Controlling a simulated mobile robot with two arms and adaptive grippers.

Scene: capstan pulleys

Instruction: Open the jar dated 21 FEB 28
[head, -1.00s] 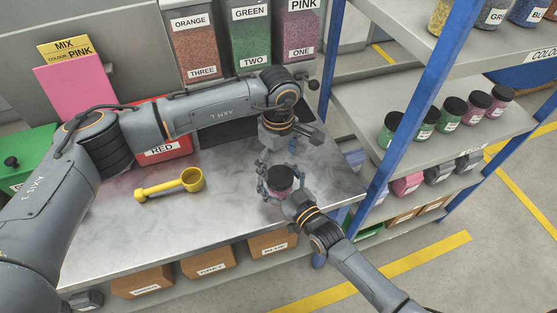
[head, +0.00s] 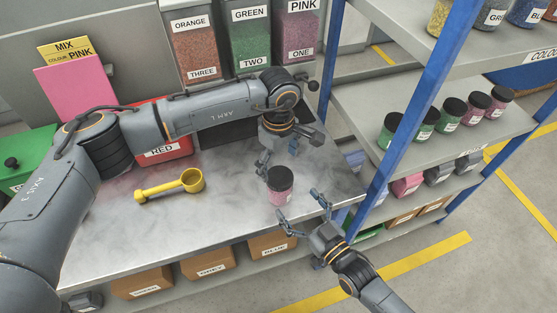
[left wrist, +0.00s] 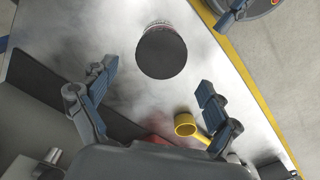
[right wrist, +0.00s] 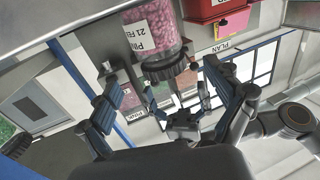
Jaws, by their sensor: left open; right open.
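The jar (head: 280,194) of pink granules stands upright on the metal bench with its black lid (head: 280,177) on. Its label, partly visible in the right wrist view (right wrist: 140,29), reads "PIN…" and "21 FEB"; the year is cut off. My left gripper (head: 291,155) is open and empty, just behind and above the jar. The left wrist view shows the lid (left wrist: 162,54) from above, beyond the fingertips. My right gripper (head: 302,205) is open and empty at the jar's front right, fingers pointing at it but apart from it.
A yellow scoop (head: 170,187) lies on the bench to the left. A red box (head: 165,148) and labelled dispensers (head: 247,35) stand behind. A blue-framed shelf (head: 376,185) with several black-lidded jars (head: 454,106) is close on the right. The bench's front edge is near the jar.

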